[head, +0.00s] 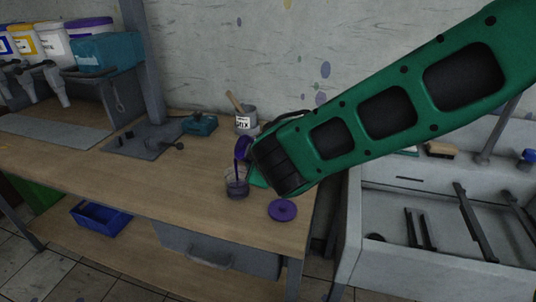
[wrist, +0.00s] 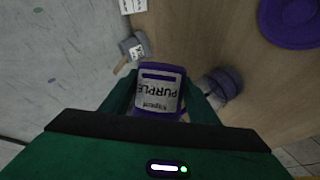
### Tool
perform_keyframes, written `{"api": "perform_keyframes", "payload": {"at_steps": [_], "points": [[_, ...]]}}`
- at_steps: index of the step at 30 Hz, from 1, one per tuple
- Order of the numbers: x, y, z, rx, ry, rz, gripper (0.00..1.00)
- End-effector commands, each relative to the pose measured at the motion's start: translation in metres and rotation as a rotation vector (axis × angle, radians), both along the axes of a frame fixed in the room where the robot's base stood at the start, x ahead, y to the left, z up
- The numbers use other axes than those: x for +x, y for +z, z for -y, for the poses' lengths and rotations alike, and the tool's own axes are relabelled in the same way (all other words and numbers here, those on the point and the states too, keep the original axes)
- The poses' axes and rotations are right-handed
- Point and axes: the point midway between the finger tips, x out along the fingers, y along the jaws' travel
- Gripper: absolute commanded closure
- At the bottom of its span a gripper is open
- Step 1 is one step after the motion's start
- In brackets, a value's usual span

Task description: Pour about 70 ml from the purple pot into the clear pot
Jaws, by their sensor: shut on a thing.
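The purple pot (wrist: 160,92), labelled PURPLE, is held between the two fingers of my gripper (wrist: 158,100) in the wrist view. In the head view the pot (head: 243,149) is tilted above the clear pot (head: 237,187), and a purple stream runs down from it into the clear pot. The clear pot stands on the wooden table and has dark purple liquid in it; how much is hard to tell. It also shows in the wrist view (wrist: 224,84), beside my right finger. My green arm covers part of the purple pot and most of the gripper in the head view.
A purple lid (head: 282,210) lies near the table's right front edge. A grey tin with a white label (head: 245,120) and a wooden handle stands behind the pots. A teal device (head: 200,123) sits further left.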

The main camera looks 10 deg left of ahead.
Motion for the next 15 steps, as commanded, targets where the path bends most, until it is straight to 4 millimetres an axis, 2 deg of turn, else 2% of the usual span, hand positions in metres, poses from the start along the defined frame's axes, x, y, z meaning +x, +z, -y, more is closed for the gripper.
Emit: {"api": "perform_keyframes", "payload": {"at_steps": [10,15], "points": [[0.0009,0.0000,0.0006,-0.013,-0.001,0.009,0.74],[0.0026,0.0001,0.0026,0.077,-0.004,-0.055,0.74]]}}
